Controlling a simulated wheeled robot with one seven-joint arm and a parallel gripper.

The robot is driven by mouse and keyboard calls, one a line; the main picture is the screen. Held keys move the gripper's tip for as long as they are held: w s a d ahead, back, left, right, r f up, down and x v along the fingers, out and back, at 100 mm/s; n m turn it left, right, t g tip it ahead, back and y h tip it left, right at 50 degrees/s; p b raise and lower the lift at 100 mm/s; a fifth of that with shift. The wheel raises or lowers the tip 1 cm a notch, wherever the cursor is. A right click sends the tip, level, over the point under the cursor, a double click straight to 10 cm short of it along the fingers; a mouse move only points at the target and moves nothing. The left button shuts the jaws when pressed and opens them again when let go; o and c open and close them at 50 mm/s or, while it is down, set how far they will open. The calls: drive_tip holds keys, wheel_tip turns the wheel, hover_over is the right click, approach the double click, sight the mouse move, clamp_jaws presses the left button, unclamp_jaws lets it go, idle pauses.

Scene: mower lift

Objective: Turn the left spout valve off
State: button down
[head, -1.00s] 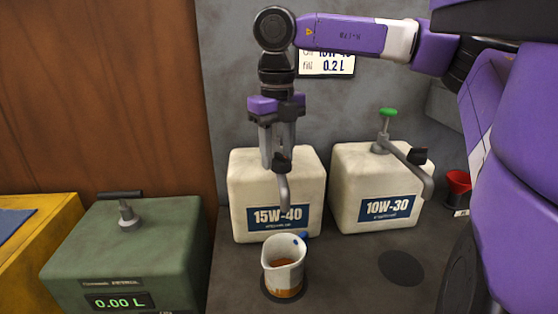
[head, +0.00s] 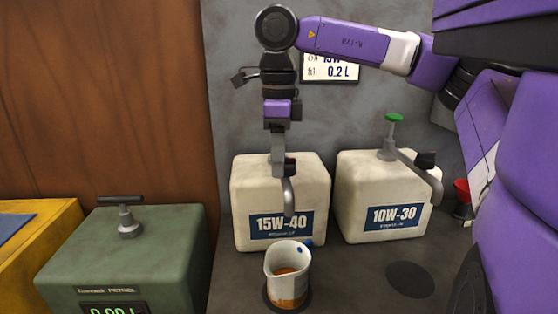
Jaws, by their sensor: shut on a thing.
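The white 15W-40 container (head: 245,195) stands at the back, with its grey spout (head: 289,193) bending down toward the front. My gripper (head: 277,150) points down over this container's top and is shut on the left spout valve handle, which the fingers hide. A black piece (head: 290,168) sits on the spout beside the fingers. A white and orange jug (head: 287,275) stands below the spout with brown oil inside. I see no clear stream between spout and jug.
The 10W-30 container (head: 355,190) with a green handle (head: 394,118) stands to the right; a dark disc (head: 410,279) lies before it. A red funnel-like item (head: 462,190) is at far right. A green petrol can (head: 160,250) is at left. The wall sign (head: 331,68) reads 0.2 L.

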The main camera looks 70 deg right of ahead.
drive_tip(key=shift+a+n, duration=0.1)
drive_tip(key=shift+n, duration=0.8)
drive_tip(key=shift+s, duration=0.1)
drive_tip(key=c, duration=0.8)
unclamp_jaws()
drive_tip(key=shift+c, duration=0.2)
wheel_tip(320, 180, up, 8)
drive_tip(key=p, duration=0.5)
drive_tip(key=shift+f, duration=0.1)
